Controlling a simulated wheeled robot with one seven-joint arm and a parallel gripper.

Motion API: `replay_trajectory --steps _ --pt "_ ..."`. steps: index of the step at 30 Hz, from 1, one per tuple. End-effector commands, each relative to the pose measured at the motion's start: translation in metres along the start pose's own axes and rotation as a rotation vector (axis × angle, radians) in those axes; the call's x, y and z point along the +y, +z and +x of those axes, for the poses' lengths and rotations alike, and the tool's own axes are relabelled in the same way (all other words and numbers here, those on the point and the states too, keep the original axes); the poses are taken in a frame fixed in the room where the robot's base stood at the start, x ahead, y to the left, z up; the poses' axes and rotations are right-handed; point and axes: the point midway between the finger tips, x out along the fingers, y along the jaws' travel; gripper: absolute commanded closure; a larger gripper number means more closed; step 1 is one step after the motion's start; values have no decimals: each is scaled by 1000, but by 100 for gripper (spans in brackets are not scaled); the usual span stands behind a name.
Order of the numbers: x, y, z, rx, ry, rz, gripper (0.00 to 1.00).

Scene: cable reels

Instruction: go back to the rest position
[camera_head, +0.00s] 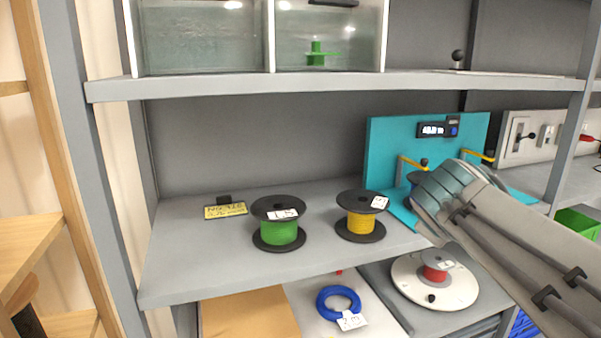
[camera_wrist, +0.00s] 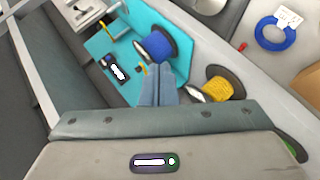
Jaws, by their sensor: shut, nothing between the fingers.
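My gripper (camera_wrist: 157,72) is shut and empty; its two grey-blue fingers lie together in the wrist view. In that view the fingertips appear just below a blue cable reel (camera_wrist: 158,44) at the turquoise stand (camera_wrist: 121,28); I cannot tell whether they touch. A yellow reel (camera_wrist: 217,88) is to the right of the fingers. In the head view my arm covers part of the turquoise stand (camera_head: 390,138), the blue reel is mostly hidden, and the fingers do not show. The yellow reel (camera_head: 360,222) and the green reel (camera_head: 279,232) stand on the middle shelf (camera_head: 200,265).
A yellow label plate (camera_head: 225,211) lies left of the green reel. Below are a blue cable ring (camera_head: 322,302) and a white disc with a red reel (camera_head: 435,264). An upper shelf (camera_head: 300,84) with clear tanks runs above. The middle shelf's left front is free.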

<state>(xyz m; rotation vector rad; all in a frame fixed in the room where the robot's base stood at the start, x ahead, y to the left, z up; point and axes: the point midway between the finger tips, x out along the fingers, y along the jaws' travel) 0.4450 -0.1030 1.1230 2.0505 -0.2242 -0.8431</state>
Motion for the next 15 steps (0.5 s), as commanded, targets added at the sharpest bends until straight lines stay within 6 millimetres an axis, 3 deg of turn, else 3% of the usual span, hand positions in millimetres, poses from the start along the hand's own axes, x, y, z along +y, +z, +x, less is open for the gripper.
replay_trajectory --steps 2,9,15 --pt "-15 7 -12 -54 -108 90 100" --pt "-101 44 -58 -293 -467 404 100" --pt "-149 61 -99 -457 -656 576 100"
